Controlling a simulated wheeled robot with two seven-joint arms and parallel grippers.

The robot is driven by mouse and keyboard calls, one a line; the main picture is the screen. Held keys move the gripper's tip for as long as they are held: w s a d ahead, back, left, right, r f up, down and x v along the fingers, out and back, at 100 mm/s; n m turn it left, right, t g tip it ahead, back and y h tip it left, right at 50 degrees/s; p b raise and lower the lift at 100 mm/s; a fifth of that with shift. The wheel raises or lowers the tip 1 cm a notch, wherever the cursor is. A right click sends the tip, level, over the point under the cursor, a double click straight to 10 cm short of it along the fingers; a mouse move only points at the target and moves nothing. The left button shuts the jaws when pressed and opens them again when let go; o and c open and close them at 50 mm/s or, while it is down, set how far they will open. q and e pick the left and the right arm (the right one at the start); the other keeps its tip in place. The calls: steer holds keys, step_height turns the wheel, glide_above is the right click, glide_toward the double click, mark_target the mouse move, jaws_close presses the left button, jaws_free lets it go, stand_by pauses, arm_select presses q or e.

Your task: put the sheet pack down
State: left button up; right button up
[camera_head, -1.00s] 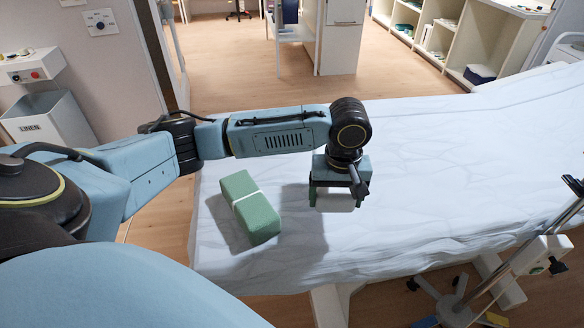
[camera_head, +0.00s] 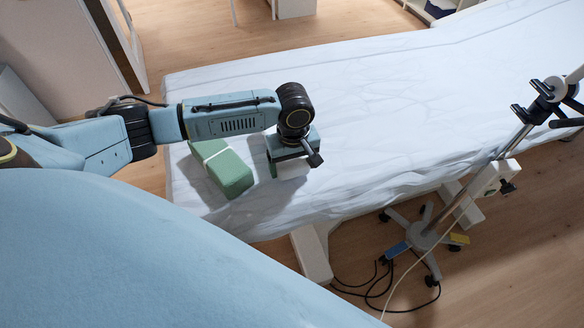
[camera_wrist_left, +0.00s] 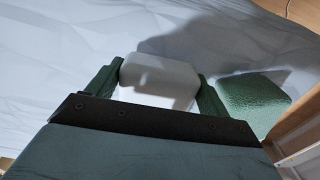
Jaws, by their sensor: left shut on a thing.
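My left gripper (camera_head: 290,160) is shut on a white, rounded block, the sheet pack (camera_head: 291,170). In the left wrist view the sheet pack (camera_wrist_left: 158,78) sits between the two green fingers, its lower part hidden by the gripper's dark edge. The gripper is over the near left part of the white-covered couch (camera_head: 390,110). A shadow falls on the cover beside it; I cannot tell whether the pack touches the cover. My right gripper is not in view.
A green pack with a white band (camera_head: 222,168) lies on the couch just left of my left gripper. It also shows in the left wrist view (camera_wrist_left: 252,100). The couch is clear to the right. A wheeled stand (camera_head: 428,235) with cables is at its near side.

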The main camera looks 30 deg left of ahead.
arm_select(q)
step_height(320, 180, down, 2)
steer(key=shift+f, duration=0.1)
steer(key=o, duration=1.2)
steer(key=shift+c, duration=0.2)
step_height(320, 180, up, 12)
steer(key=shift+r+p, duration=0.1)
steer(key=shift+p, duration=1.1)
